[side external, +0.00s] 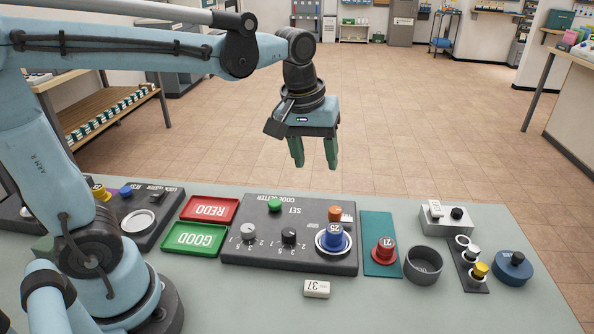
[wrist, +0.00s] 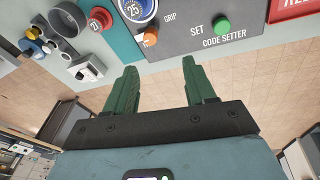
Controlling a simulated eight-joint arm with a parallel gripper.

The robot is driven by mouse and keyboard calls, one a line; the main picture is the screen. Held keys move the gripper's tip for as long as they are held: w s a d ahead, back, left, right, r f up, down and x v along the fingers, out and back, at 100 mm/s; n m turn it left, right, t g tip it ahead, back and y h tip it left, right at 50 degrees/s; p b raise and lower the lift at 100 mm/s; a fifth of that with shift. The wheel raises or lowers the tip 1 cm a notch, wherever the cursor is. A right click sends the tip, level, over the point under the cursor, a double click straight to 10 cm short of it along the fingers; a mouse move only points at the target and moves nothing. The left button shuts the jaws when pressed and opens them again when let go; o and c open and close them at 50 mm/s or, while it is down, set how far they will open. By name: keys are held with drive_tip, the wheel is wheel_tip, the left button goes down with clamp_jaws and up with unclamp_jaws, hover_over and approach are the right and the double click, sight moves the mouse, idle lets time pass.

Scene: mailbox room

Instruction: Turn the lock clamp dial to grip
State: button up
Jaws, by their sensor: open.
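The dark code setter box (side external: 235,256) lies on the table; its edge also shows in the wrist view (wrist: 190,42). An orange knob (side external: 335,214) sits at its far right, beside a GRIP label; it also shows in the wrist view (wrist: 150,38). A blue lock piece marked 25 (side external: 335,238) sits upright in a round pale-rimmed holder just in front of that knob. My gripper (side external: 314,164) is open and empty, pointing down, well above the box's far edge. Its two green fingers show in the wrist view (wrist: 160,68). The orange knob's exact setting is too small to read.
The box also carries a green SET button (side external: 274,206), a white dial (side external: 248,231) and a black dial (side external: 289,236). Red REDO (side external: 209,209) and green GOOD (side external: 194,238) trays lie left. A red piece marked 21 (side external: 384,251) and a grey cup (side external: 423,265) stand right.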

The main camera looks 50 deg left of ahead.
sight(335, 210)
drive_tip(key=w+d+n+g, duration=0.2)
drive_tip(key=w+n+g, duration=0.1)
drive_tip(key=w+n, duration=0.15)
wheel_tip(335, 210, down, 13)
drive_tip(key=shift+w+a+r, duration=0.1)
drive_tip(key=shift+w+a, duration=0.05)
idle(0.5)
clamp_jaws()
drive_tip(key=shift+m, duration=0.25)
